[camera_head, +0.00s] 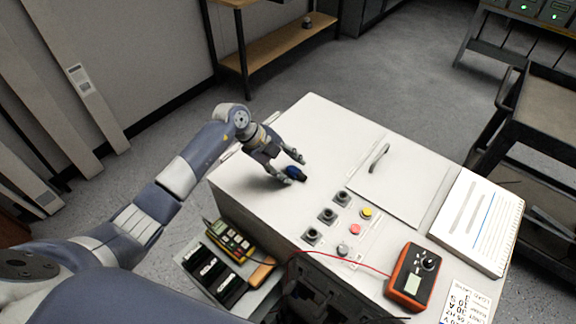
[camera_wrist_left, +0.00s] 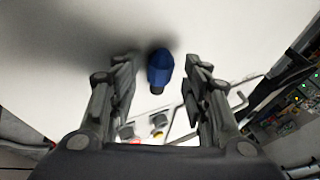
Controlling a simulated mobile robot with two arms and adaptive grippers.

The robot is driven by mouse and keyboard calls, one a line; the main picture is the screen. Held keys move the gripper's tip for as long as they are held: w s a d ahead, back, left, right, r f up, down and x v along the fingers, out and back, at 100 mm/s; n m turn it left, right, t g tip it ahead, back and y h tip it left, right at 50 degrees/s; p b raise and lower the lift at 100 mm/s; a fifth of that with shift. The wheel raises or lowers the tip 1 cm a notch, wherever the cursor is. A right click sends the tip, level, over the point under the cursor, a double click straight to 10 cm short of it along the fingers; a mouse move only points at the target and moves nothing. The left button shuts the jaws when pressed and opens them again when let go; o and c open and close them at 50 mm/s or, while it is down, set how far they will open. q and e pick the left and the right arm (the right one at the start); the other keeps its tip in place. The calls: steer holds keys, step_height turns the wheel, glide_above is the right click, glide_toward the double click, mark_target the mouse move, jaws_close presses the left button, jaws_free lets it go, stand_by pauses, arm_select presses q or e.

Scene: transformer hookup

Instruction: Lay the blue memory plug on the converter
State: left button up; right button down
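The blue memory plug (camera_head: 295,173) has a dark end and is over the white top of the converter cabinet (camera_head: 325,125), appearing to lie on it. The exact contact is hard to see. My left gripper (camera_head: 293,169) is low over the cabinet top with its fingers open. In the left wrist view, the blue plug (camera_wrist_left: 160,67) shows between and just beyond the fingertips (camera_wrist_left: 159,75), with a gap on each side. My right gripper is not in view.
Black knobs (camera_head: 327,215), a red button (camera_head: 355,229) and a yellow button (camera_head: 366,212) stand up from the cabinet top. An orange multimeter (camera_head: 412,277) and a binder (camera_head: 473,222) lie to the right. A hatch with a handle (camera_head: 379,157) is beyond. The middle top is clear.

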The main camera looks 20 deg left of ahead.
arm_select(q)
steer(key=shift+a, duration=0.1)
steer(key=v, duration=1.2)
steer(key=shift+s+f, duration=0.15)
